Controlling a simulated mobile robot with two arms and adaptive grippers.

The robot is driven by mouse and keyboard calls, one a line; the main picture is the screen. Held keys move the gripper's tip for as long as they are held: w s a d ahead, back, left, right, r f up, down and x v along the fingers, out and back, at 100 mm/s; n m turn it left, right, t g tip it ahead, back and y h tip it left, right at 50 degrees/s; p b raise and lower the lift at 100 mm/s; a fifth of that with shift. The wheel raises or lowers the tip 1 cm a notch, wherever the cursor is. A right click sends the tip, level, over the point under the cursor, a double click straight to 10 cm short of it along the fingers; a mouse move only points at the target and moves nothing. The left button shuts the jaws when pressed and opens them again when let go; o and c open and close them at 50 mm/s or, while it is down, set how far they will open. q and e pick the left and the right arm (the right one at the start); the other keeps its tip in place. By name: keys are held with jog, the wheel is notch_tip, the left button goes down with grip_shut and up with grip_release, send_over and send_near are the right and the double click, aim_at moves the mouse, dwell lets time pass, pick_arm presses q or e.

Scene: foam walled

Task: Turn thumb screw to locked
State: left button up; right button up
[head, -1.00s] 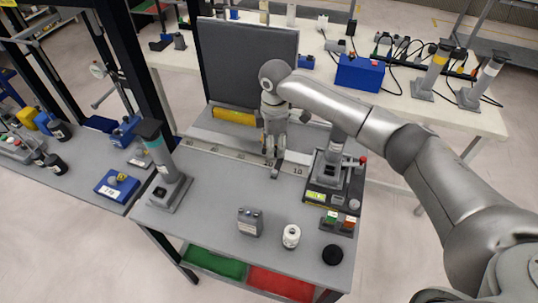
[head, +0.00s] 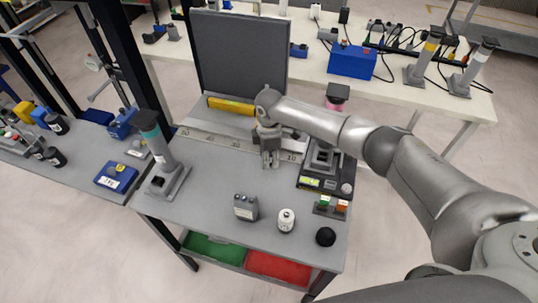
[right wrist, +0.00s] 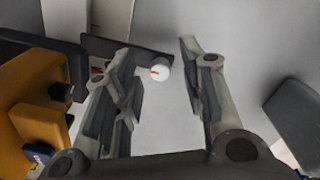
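A small round white knob (right wrist: 160,72) with a red mark shows in the right wrist view, beside a dark flat bar (right wrist: 125,48). It appears to be the thumb screw; the red mark slants slightly. My right gripper (right wrist: 157,56) is open, with one finger on each side of the knob and visible space between them. I cannot tell how far the fingertips are from it in depth. In the head view my right gripper (head: 270,162) points down over the scale strip of the grey table, and the knob cannot be made out there. My left gripper is out of view.
A yellow block (head: 231,105) lies before the upright dark panel (head: 240,55). A black device (head: 322,180) stands right of the gripper. A grey post (head: 160,150) stands at left. A grey box (head: 245,207), white cylinder (head: 286,220) and black puck (head: 325,237) line the front.

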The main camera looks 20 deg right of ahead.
jog(key=shift+c, duration=2.7)
grip_shut()
jog(key=shift+r+m+p, duration=0.1)
jog(key=shift+m+p, duration=0.2)
jog(key=shift+m, duration=0.2)
jog(key=m+p, duration=0.2)
jog(key=m, duration=0.2)
jog(key=shift+a+m+p, duration=0.15)
jog(key=shift+m+p, duration=0.2)
jog(key=shift+m, duration=0.05)
jog(key=m+p, duration=0.2)
jog(key=m, duration=0.3)
jog(key=m+p, duration=0.2)
jog(key=m, duration=0.4)
jog(key=shift+m, duration=0.3)
jog(key=m, duration=0.3)
jog(key=shift+m+p, duration=0.3)
jog(key=shift+p, duration=0.1)
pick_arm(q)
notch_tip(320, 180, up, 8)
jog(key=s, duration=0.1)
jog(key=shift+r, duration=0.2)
pick_arm(e)
jog(key=shift+w+m, duration=0.1)
jog(key=shift+m, duration=1.3)
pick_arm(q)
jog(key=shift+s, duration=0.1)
